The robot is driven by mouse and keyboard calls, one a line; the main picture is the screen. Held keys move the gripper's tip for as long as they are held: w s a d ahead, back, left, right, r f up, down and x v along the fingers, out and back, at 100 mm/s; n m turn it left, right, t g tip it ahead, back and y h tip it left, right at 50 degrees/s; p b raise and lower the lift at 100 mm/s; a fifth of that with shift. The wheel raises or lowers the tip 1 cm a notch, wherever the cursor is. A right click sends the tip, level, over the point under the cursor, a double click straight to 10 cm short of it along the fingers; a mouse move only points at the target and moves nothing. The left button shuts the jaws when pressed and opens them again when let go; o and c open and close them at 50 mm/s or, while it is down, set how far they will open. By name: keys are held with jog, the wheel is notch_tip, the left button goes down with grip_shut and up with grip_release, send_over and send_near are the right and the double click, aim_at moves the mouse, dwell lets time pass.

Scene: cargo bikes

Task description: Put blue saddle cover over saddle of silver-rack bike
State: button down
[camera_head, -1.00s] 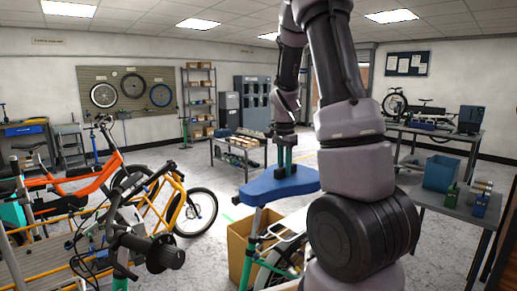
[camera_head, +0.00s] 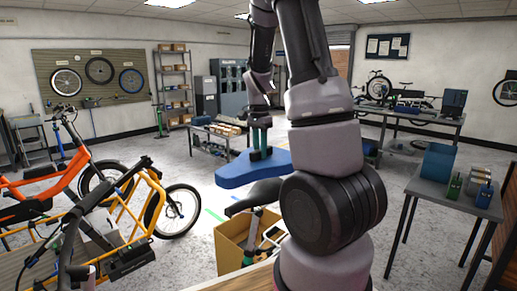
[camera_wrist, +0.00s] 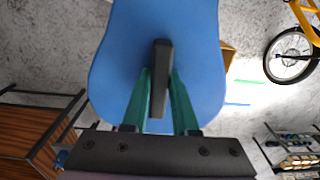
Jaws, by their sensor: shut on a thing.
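The blue saddle cover (camera_head: 240,170) hangs level from my gripper (camera_head: 261,152), whose green fingers are shut on its black upright tab. The wrist view shows the cover (camera_wrist: 155,45) filling the upper middle, with the tab (camera_wrist: 160,75) between the fingers (camera_wrist: 160,95). A black saddle (camera_head: 252,196) shows just below and right of the cover in the head view, apart from it in the picture. The wrist view does not show the saddle.
An open cardboard box (camera_head: 232,250) stands below the saddle. An orange bike (camera_head: 45,190) and a yellow cargo bike (camera_head: 140,215) stand at left. A grey table (camera_head: 425,188) with a blue bin (camera_head: 439,162) is at right. A low shelf cart (camera_head: 215,142) stands behind the cover.

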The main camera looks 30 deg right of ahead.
jog(key=shift+d+f, duration=0.1)
jog(key=shift+f, duration=3.25)
jog(key=shift+f, duration=1.75)
jog(key=c, duration=0.6)
grip_release()
notch_tip(320, 180, up, 11)
jog(key=shift+f, duration=0.1)
jog(key=s+a+r+n+t+y, duration=0.1)
jog(key=s+a+r+n+t, duration=0.2)
jog(key=s+r, duration=0.7)
jog(key=s+a+r+n+t+y, duration=0.1)
jog(key=s+a+r+n+t, duration=0.3)
jog(key=s+a+r+n, duration=0.3)
jog(key=s+a+r, duration=0.2)
jog(key=a+r, duration=0.1)
jog(key=shift+s+a, duration=0.25)
jog(key=shift+s, duration=0.1)
